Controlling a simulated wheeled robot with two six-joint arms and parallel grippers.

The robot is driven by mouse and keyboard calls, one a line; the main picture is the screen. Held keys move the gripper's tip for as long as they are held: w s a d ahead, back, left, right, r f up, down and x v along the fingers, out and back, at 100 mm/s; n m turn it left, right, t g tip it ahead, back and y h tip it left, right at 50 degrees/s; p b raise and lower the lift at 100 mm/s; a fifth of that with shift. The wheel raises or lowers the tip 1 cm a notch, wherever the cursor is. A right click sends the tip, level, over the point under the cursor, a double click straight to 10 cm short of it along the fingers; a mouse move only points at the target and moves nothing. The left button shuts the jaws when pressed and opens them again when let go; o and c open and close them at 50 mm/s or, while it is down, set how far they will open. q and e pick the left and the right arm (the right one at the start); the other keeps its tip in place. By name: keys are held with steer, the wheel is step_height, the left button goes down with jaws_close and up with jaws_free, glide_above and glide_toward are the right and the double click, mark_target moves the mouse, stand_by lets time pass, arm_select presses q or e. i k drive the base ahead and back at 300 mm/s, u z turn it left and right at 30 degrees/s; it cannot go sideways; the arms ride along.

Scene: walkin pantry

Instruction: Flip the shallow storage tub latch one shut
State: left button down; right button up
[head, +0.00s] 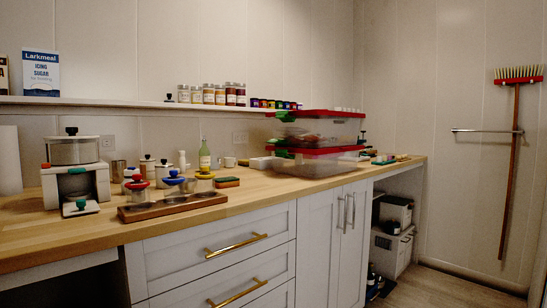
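Two clear tubs with red lids stand stacked on the wooden counter, right of the middle in the head view. The upper tub (305,131) holds things I cannot make out and has a red lid (335,114). The lower tub (312,168) has a red lid (318,151) with the upper tub on it. Small dark green and red parts stick out at the left ends of both lids; they look like latches, but are too small to tell open from shut. I cannot tell which tub is the shallow one. Neither of my grippers is in view.
The wooden counter (252,192) runs along the wall. A wooden rack (172,206) with several lidded jars and a white appliance (75,170) stand to the left. A shelf (130,101) with jars is above. A broom (514,150) hangs at right. Counter front near the tubs is clear.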

mark_target(283, 153)
steer(key=k, duration=0.65)
steer(key=z, duration=0.6)
steer(key=i, duration=1.1)
steer(key=u, duration=0.35)
